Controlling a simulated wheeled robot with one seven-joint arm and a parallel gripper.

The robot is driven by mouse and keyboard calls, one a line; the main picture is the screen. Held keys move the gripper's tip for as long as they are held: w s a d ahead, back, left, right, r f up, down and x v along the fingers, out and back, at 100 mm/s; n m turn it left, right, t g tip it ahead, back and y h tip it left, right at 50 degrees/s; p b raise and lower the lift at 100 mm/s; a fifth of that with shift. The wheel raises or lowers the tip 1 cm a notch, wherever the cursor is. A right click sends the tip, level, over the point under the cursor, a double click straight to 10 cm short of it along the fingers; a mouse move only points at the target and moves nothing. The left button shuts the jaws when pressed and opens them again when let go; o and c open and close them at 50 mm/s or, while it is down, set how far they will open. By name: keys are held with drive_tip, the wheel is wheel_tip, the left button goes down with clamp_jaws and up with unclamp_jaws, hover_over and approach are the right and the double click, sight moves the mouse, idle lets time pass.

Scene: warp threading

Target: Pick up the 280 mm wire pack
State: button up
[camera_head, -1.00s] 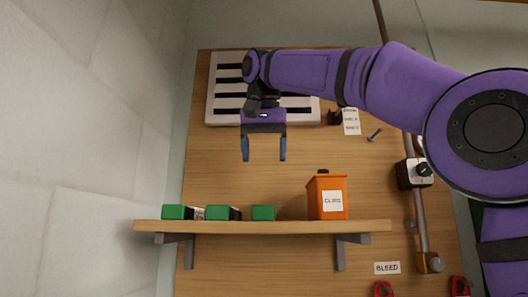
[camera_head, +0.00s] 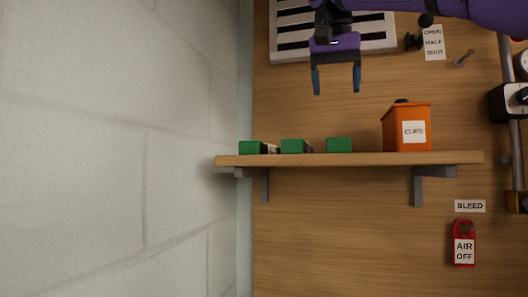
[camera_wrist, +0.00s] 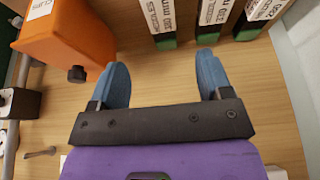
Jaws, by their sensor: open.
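Three green packs stand in a row on the wooden shelf (camera_head: 350,160): a left one (camera_head: 258,147), a middle one (camera_head: 296,146) and a right one (camera_head: 339,145). The wrist view shows their white lettered labels (camera_wrist: 213,12), cut off at the top edge; I cannot read which is 280 mm. My gripper (camera_head: 336,88) is open and empty, fingers pointing down, above the right pack and apart from it in the head view. In the wrist view its blue fingers (camera_wrist: 162,64) are spread, with bare board between them.
An orange clips bin (camera_head: 407,128) stands on the shelf right of the packs; it also shows in the wrist view (camera_wrist: 65,40). A white striped panel (camera_head: 290,35) is behind my gripper. A pale block wall (camera_head: 120,150) bounds the left. Pipework (camera_head: 513,120) runs at right.

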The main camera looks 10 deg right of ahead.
drive_tip(key=shift+o, duration=0.2)
drive_tip(key=shift+o, duration=0.3)
drive_tip(key=shift+w+a, duration=0.1)
drive_tip(key=shift+a, duration=0.15)
drive_tip(key=t, duration=0.1)
hover_over(264, 143)
drive_tip(key=w+a, duration=0.1)
wheel_tip(264, 143, down, 2)
drive_tip(key=shift+a+f+h, duration=0.1)
drive_tip(key=shift+f+h, duration=0.05)
drive_tip(key=shift+h, duration=0.15)
drive_tip(key=shift+w+a+f, duration=0.1)
drive_tip(key=shift+w+f, duration=0.1)
drive_tip(key=shift+f, duration=0.05)
drive_tip(key=x, duration=0.4)
drive_tip(key=shift+w+f, duration=0.1)
drive_tip(key=shift+w+x, duration=0.2)
drive_tip(key=shift+x, duration=2.7)
drive_tip(key=c, duration=1.3)
drive_tip(key=shift+r, duration=0.2)
